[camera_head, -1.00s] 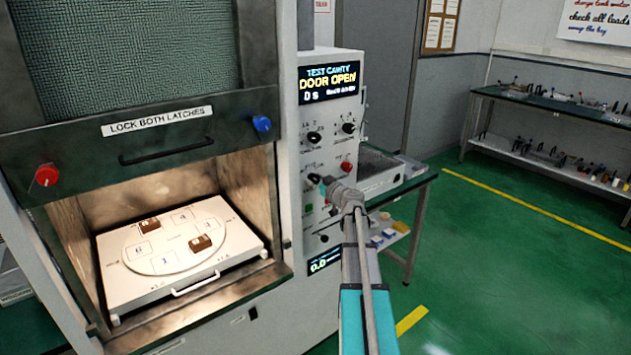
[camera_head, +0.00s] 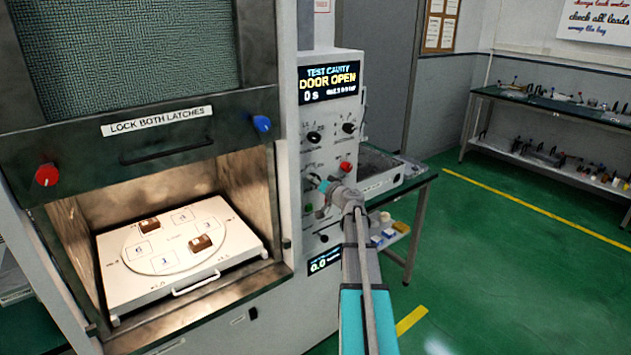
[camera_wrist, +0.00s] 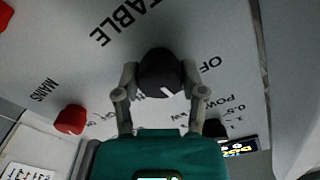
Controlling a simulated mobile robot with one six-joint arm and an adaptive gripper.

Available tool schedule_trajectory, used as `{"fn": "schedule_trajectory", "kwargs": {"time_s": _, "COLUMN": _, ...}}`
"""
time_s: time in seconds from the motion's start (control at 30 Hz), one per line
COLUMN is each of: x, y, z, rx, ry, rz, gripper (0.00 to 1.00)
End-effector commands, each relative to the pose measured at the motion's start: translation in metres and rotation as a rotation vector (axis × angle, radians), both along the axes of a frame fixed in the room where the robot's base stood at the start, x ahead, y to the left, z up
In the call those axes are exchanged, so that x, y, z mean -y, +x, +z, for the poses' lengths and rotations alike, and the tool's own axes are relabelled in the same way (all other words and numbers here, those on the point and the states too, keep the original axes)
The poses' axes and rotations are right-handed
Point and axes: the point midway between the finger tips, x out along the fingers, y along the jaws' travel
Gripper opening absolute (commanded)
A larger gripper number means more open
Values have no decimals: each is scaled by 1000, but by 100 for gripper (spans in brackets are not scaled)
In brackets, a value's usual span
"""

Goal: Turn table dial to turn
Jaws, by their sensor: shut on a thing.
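The table dial (camera_wrist: 160,72) is a dark round knob with a white pointer mark on the grey panel, under the word "TABLE" in the wrist view. My gripper (camera_wrist: 160,80) is shut on it, one finger on each side. In the head view my gripper (camera_head: 328,190) is at the control panel (camera_head: 331,110) and partly hides the dial. The pointer's exact setting cannot be read. The turntable (camera_head: 172,262) lies in the open cavity with two brown blocks on it.
A red knob (camera_wrist: 71,119) marked "MAINS" and another dark knob (camera_wrist: 214,128) sit near my gripper. The display (camera_head: 328,83) reads "DOOR OPEN". The raised door has a red latch (camera_head: 47,175) and a blue latch (camera_head: 262,123). A side bench (camera_head: 392,188) stands right of the panel.

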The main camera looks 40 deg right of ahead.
Motion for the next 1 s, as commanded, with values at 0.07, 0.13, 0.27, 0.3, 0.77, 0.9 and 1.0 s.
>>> {"fn": "schedule_trajectory", "kwargs": {"time_s": 0.07, "x": 1, "y": 1, "z": 0, "rx": 1, "ry": 74, "rz": -1, "gripper": 6}}
{"fn": "schedule_trajectory", "kwargs": {"time_s": 0.13, "x": 1, "y": 1, "z": 0, "rx": 1, "ry": 140, "rz": -1, "gripper": 6}}
{"fn": "schedule_trajectory", "kwargs": {"time_s": 0.27, "x": 1, "y": 1, "z": 0, "rx": 1, "ry": 264, "rz": -1, "gripper": 6}}
{"fn": "schedule_trajectory", "kwargs": {"time_s": 0.3, "x": 1, "y": 1, "z": 0, "rx": 1, "ry": 302, "rz": -1, "gripper": 6}}
{"fn": "schedule_trajectory", "kwargs": {"time_s": 0.77, "x": 1, "y": 1, "z": 0, "rx": 2, "ry": 708, "rz": -1, "gripper": 6}}
{"fn": "schedule_trajectory", "kwargs": {"time_s": 0.9, "x": 1, "y": 1, "z": 0, "rx": 2, "ry": 791, "rz": -1, "gripper": 6}}
{"fn": "schedule_trajectory", "kwargs": {"time_s": 1.0, "x": 1, "y": 1, "z": 0, "rx": 1, "ry": 832, "rz": -1, "gripper": 6}}
